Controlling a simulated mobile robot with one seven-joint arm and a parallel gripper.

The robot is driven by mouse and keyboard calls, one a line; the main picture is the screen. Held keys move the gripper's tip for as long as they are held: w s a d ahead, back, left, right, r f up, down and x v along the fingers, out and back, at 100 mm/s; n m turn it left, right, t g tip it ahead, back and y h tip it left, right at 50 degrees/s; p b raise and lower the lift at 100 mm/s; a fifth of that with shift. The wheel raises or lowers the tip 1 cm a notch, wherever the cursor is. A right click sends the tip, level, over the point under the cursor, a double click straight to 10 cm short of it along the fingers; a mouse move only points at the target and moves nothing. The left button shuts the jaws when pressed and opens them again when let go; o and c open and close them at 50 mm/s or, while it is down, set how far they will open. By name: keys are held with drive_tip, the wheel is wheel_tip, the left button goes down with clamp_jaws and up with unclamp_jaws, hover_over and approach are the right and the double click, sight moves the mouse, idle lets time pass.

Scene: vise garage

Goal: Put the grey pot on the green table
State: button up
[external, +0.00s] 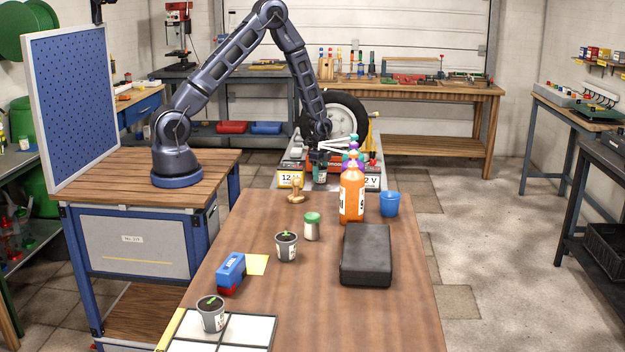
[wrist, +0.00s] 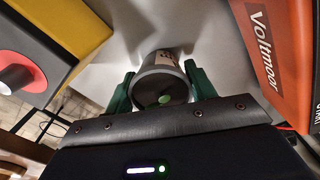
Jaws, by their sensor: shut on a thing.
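My gripper (wrist: 160,90) has green fingers shut on a grey pot (wrist: 152,92) with dark filling and a small green sprout. I cannot make out a clearly green table top.
The wooden table (external: 320,310) holds an orange bottle (external: 351,195), a blue cup (external: 389,204), a black case (external: 366,255) and a green-lidded jar (external: 312,228).

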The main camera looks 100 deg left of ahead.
drive_tip(key=o, duration=1)
drive_tip(key=shift+o, duration=0.2)
drive_tip(key=shift+r, duration=0.1)
